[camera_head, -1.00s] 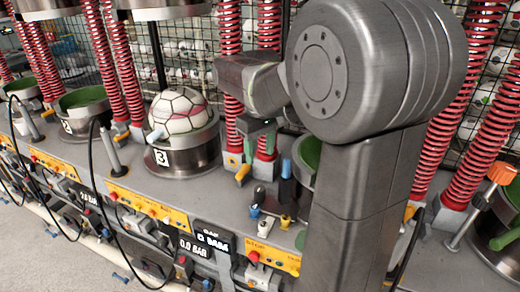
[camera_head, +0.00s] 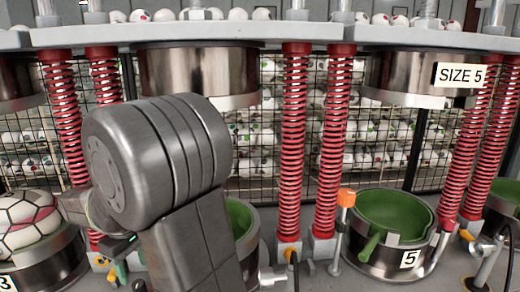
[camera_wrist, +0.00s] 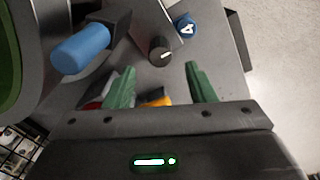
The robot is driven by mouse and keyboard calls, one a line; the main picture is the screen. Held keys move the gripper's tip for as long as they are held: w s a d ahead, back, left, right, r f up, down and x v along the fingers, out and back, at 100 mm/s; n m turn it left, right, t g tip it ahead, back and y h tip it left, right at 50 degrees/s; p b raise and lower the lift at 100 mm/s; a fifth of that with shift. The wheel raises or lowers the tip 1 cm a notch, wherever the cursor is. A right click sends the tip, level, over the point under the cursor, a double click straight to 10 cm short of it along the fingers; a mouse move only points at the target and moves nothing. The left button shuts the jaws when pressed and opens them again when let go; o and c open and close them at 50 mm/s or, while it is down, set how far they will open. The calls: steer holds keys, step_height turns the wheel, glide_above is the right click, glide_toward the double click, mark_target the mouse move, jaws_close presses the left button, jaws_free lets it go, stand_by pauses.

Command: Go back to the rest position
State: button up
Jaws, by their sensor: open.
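My gripper (camera_wrist: 158,80) is open in the wrist view, its two green fingers apart with nothing held between them. It is above a grey control panel (camera_wrist: 135,45). A blue handle (camera_wrist: 80,48) lies left of the fingers, and a black knob (camera_wrist: 160,50) is just beyond them. Red and yellow parts show behind the fingers. In the head view my gripper (camera_head: 118,245) is small and partly hidden behind my large grey arm joint, at the lower left. Its fingertips are not clear there.
A white, black and pink ball (camera_head: 28,222) sits in a press mould at left. A green-lined mould (camera_head: 395,215) marked 5 stands right of my arm. Red springs (camera_head: 292,140) rise between the presses. A mesh cage (camera_head: 260,140) holding balls is behind.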

mark_target(138, 284)
step_height(138, 284, down, 7)
steer(key=shift+r, duration=0.15)
steer(key=shift+r, duration=0.1)
stand_by(0.3)
step_height(138, 284, up, 13)
step_height(138, 284, down, 13)
steer(key=shift+f, duration=0.2)
steer(key=shift+r+n, duration=0.1)
steer(key=shift+n, duration=1)
steer(key=shift+p, duration=0.3)
